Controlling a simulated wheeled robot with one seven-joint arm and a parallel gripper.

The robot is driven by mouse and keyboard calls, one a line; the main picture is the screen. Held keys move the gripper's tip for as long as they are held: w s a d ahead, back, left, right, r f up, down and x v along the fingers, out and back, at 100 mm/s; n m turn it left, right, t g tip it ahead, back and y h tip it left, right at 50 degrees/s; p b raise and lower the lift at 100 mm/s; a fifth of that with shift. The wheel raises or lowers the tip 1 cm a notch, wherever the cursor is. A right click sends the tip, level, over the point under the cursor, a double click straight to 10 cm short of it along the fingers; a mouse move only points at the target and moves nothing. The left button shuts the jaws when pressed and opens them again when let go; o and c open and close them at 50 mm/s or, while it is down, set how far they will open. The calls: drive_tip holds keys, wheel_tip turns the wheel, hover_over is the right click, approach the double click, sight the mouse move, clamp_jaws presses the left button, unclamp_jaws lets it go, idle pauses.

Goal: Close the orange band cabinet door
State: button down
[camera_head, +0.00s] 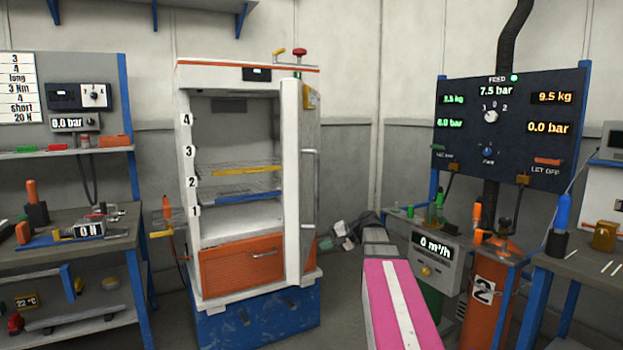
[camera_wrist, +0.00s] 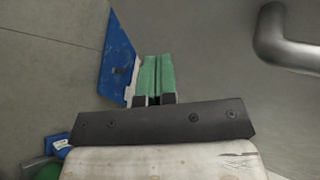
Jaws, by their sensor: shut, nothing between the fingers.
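The white cabinet (camera_head: 186,238) with an orange band along its top stands left of centre. Its door (camera_head: 292,185) is open, swung out toward me on the right side, so the shelves inside show. A vertical bar handle (camera_head: 309,190) is on the door's right-facing side. A grey curved bar, likely this handle (camera_wrist: 285,42), shows at the upper right of the wrist view. My gripper (camera_wrist: 157,62) has its green fingers shut together and empty, apart from that bar.
The cabinet stands on a blue base (camera_head: 258,322) with an orange drawer (camera_head: 242,266) low in front. A workbench (camera_head: 60,230) is at the left. A dark gauge panel (camera_head: 510,125) and orange cylinder (camera_head: 490,290) are at the right.

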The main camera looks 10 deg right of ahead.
drive_tip(key=w+d+r+t+y, duration=0.15)
drive_tip(key=d+r+y, duration=0.35)
drive_tip(key=r, duration=1)
drive_tip(key=n+y, duration=0.1)
approach(304, 177)
drive_tip(key=x, duration=0.3)
drive_tip(key=w+x, duration=0.1)
drive_tip(key=x, duration=0.3)
drive_tip(key=shift+a, duration=0.1)
drive_tip(key=shift+a, duration=0.1)
